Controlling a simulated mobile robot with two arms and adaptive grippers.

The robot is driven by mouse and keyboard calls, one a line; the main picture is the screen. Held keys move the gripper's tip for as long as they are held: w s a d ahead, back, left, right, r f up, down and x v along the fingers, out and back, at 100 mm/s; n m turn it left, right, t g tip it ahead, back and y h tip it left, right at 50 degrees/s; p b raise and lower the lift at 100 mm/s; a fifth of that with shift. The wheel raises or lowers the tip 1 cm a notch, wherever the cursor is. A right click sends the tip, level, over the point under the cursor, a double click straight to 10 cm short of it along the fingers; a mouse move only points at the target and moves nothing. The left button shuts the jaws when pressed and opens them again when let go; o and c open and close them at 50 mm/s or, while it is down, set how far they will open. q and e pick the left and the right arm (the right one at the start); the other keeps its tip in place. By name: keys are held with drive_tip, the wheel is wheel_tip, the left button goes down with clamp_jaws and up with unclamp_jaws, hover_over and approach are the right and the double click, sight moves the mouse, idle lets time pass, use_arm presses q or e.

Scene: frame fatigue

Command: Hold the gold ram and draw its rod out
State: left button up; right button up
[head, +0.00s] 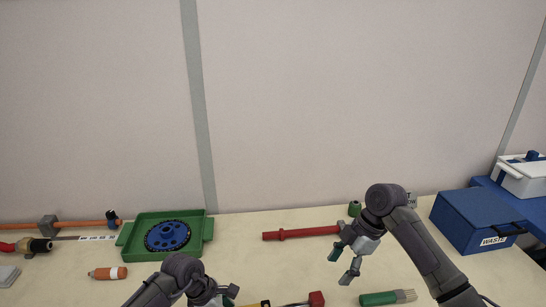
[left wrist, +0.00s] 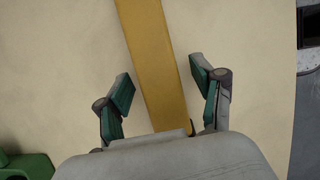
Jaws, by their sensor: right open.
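A long gold bar, which looks like the gold ram's body (left wrist: 158,60), runs lengthwise between my left gripper's fingers (left wrist: 162,98) in the left wrist view. The green pads stand on either side of it, open, with narrow gaps. Its near end is hidden behind my gripper's housing. In the head view only a small yellow piece (head: 265,303) shows at the bottom edge, beside my left gripper (head: 224,297). My right gripper (head: 342,269) is open and empty above the table, right of centre.
A red ram-like tool (head: 300,234) lies behind my right gripper. A green tray (head: 126,240) with a blue disc (head: 168,236) is at left, an orange bottle (head: 108,273) before it. A green-handled brush (head: 380,298) lies front right. A blue box (head: 475,219) stands far right.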

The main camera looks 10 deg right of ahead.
use_arm(q)
drive_tip(key=shift+r, duration=0.2)
drive_tip(key=v, duration=1.1)
drive_tip(key=shift+a+r, duration=0.2)
drive_tip(key=shift+r, duration=0.1)
